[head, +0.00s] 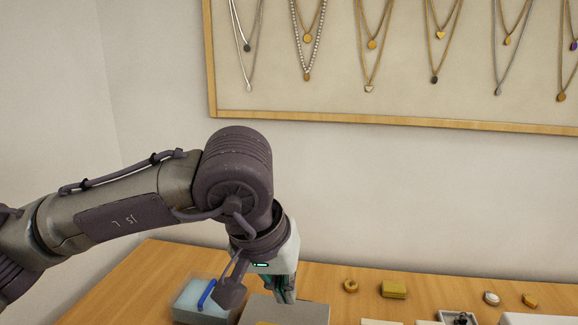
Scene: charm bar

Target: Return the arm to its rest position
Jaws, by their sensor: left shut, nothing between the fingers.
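My left arm comes in from the left, bent at the wrist, with its hand pointing down over the wooden table (337,285). My left gripper (286,296) is shut with nothing seen in it. Its fingertips are low, at a grey box (313,315) near the bottom edge; I cannot tell whether they touch it. My right gripper is not in view.
A light blue block with a blue strap (188,297) sits left of the grey box. Small gold items, including a yellow block (394,289), lie at right. A framed necklace board (400,60) hangs on the wall behind.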

